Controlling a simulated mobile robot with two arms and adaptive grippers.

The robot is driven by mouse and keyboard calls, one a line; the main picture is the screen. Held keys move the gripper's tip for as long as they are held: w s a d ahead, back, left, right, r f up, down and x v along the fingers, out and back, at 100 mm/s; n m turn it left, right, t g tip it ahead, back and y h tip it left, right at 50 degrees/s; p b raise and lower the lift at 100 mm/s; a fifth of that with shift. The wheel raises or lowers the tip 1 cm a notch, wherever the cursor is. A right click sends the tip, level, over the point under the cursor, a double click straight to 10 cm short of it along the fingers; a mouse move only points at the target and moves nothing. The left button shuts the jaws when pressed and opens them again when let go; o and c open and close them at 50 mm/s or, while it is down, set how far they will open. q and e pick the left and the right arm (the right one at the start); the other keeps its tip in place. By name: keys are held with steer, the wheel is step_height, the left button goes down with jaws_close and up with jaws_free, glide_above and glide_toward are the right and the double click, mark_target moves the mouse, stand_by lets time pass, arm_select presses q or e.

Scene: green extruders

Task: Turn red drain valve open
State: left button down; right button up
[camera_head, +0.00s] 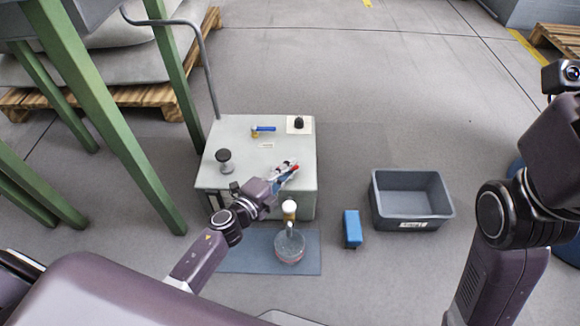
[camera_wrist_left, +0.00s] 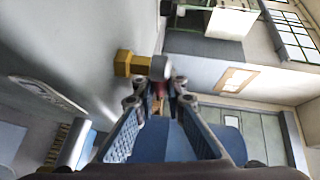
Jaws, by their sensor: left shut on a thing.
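The red drain valve handle (camera_head: 295,168) shows as a small red part at my left gripper (camera_head: 286,172), over the front right part of the pale grey unit (camera_head: 237,150). In the left wrist view my left gripper (camera_wrist_left: 158,88) has its fingertips closed around the dark red handle. Just beyond them are a grey round valve part (camera_wrist_left: 160,67) and a brass hex fitting (camera_wrist_left: 124,63) on a grey surface. The fingers hide much of the handle, and its exact angle is hard to tell. My right arm is at the right, with its gripper out of view.
A clear bowl (camera_head: 290,248) stands on a blue mat (camera_head: 240,262) below the unit's front. A blue-handled valve (camera_head: 264,129) and black knobs (camera_head: 224,156) are on top. A blue box (camera_head: 352,229) and a grey crate (camera_head: 437,203) stand right.

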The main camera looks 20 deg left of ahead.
arm_select(q)
steer(key=shift+w+a+n+y, duration=0.1)
steer(key=shift+w+n+y, duration=0.05)
steer(key=shift+n+y, duration=0.3)
steer(key=c, duration=2.2)
jaws_free()
steer(key=shift+c, duration=0.2)
steer(key=v, duration=1.2)
steer(key=shift+f, duration=0.15)
steer(key=shift+c, duration=0.4)
